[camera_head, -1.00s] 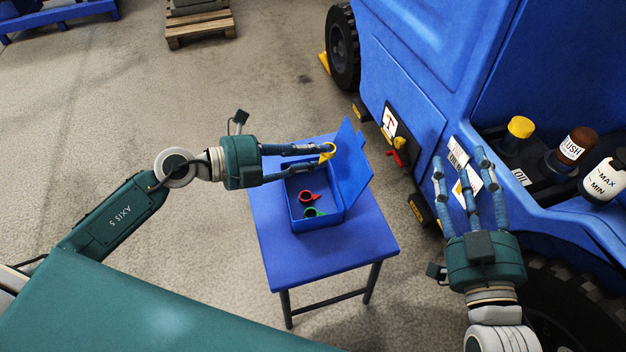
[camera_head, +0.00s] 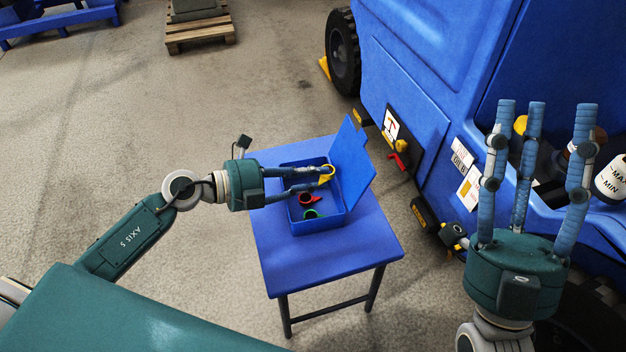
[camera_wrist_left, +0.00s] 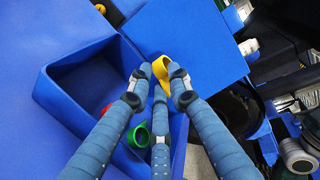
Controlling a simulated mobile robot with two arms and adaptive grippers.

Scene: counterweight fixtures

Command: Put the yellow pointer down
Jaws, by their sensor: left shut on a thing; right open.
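Whether the pointer touches the box cannot be told. A red pointer (camera_head: 305,199) and a green pointer (camera_head: 311,214) lie inside the box. My right gripper (camera_head: 535,115) is open and empty, fingers spread, in front of the blue vehicle.
The box stands on a blue table (camera_head: 330,262), its lid (camera_head: 352,165) raised at the right. The blue vehicle (camera_head: 430,75) fills the right side, with bottles (camera_head: 612,178) in its bay. A pallet (camera_head: 200,34) lies far off. The table's front is clear.

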